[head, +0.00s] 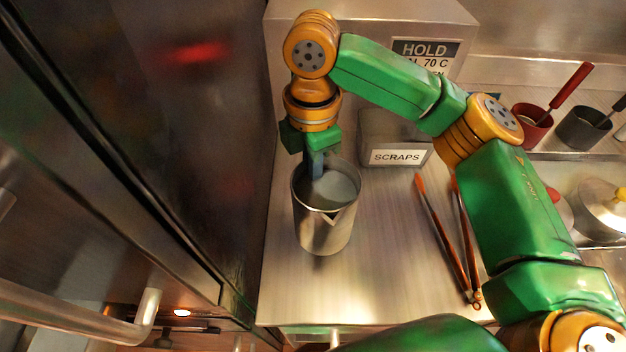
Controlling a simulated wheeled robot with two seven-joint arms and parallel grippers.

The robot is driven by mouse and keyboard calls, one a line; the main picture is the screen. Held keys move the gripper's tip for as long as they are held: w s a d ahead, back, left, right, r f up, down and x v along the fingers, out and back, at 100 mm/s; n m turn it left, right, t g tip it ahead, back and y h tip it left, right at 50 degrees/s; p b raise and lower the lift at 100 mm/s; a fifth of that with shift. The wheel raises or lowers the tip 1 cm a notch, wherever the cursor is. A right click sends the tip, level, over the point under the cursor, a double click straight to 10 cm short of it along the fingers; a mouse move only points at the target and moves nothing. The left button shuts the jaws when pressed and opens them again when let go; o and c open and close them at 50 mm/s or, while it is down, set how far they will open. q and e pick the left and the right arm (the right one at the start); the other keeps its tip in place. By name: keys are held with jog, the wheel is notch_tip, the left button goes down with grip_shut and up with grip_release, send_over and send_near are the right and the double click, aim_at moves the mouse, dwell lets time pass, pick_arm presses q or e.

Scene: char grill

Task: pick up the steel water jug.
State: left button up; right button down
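The steel water jug (325,232) stands upright on the steel counter, its spout facing the front and greyish water inside. My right gripper (315,166), on the green and orange arm that comes in from the right, points down at the jug's back rim. A dark finger reaches down just inside the mouth. The other finger is hidden, so I cannot tell whether they grip the wall. My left gripper is not in view.
A scraps bin (396,137) stands behind the jug, before a steel box with a HOLD sign (425,50). Tongs (447,240) lie to the right. Red (532,128) and grey pots (582,130) are at the back right. A dark steel wall (150,130) rises to the left. The front counter is clear.

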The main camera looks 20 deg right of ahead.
jog(key=s+a+r+b, duration=0.1)
jog(key=s+a+r, duration=0.2)
jog(key=s+r, duration=0.5)
jog(key=s, duration=0.4)
jog(key=shift+a, duration=0.1)
dwell(0.5)
